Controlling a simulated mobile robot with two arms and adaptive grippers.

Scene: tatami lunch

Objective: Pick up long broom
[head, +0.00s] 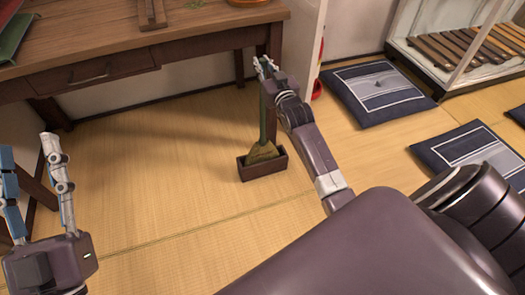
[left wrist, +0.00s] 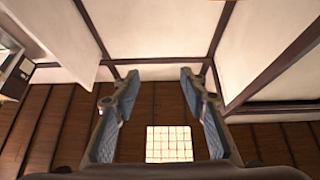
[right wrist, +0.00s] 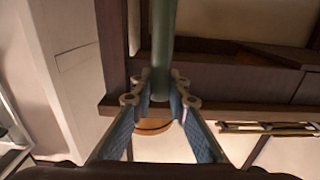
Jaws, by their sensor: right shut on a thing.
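The long broom (head: 263,136) stands upright in a small dark wooden box (head: 268,170) on the tatami floor, its bristles inside the box. My right gripper (head: 264,66) is at the upper handle, by the table's right end. In the right wrist view the green handle (right wrist: 163,40) runs between the fingertips (right wrist: 160,85), which are shut on it. My left gripper (head: 50,160) is open and empty at the far left of the head view. Its spread fingers also show in the left wrist view (left wrist: 158,85), with nothing between them.
A wooden table (head: 130,50) with a drawer stands close behind the broom. A white wall edge (head: 304,45) is right of the gripper. Blue floor cushions (head: 378,85) and a glass case (head: 460,40) lie to the right. The middle floor is clear.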

